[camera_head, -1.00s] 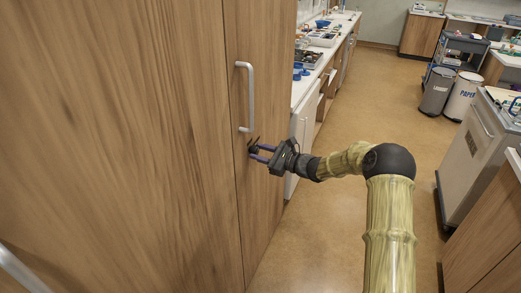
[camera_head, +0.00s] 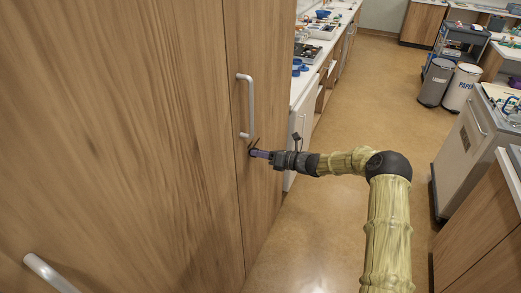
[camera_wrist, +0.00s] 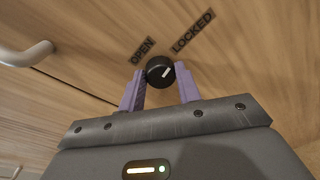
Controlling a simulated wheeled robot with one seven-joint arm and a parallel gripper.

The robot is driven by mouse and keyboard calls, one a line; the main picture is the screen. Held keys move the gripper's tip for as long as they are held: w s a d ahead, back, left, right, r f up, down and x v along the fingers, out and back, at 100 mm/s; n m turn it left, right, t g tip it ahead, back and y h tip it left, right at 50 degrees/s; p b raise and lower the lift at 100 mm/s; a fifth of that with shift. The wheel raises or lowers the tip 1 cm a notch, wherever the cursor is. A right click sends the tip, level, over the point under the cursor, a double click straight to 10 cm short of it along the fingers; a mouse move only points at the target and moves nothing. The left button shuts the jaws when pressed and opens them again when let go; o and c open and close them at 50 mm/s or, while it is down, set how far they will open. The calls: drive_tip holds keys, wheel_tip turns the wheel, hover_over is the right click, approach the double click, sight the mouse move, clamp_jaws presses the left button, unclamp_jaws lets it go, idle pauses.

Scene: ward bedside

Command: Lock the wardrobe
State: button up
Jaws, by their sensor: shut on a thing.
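The wardrobe (camera_head: 130,120) has tall wood-grain doors, closed at the seam. Its small black lock knob (camera_wrist: 159,71) sits on the door below the vertical handle (camera_head: 249,105). The knob lies between the purple fingers of my gripper (camera_head: 261,153), which is shut on it. In the wrist view, the word OPEN (camera_wrist: 142,50) is at the knob's upper left and LOCKED (camera_wrist: 193,32) at its upper right. The knob's white mark slants toward the upper right, on the LOCKED side. In the head view, the fingers mostly hide the knob.
Another bar handle (camera_head: 48,272) is at the lower left. A counter (camera_head: 318,62) with small items runs beyond the wardrobe. A cabinet (camera_head: 470,150) stands on the right, with bins (camera_head: 461,88) farther back. The floor (camera_head: 345,100) between is clear.

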drive_tip(key=shift+w+d+r+m+p, duration=0.15)
drive_tip(key=shift+m+p, duration=0.25)
drive_tip(key=shift+m, duration=0.5)
drive_tip(key=o, duration=1)
drive_tip(key=shift+c, duration=0.2)
drive_tip(key=b+v, duration=0.3)
drive_tip(key=v, duration=1.4)
drive_tip(key=shift+d, duration=0.2)
drive_tip(key=shift+w, duration=0.1)
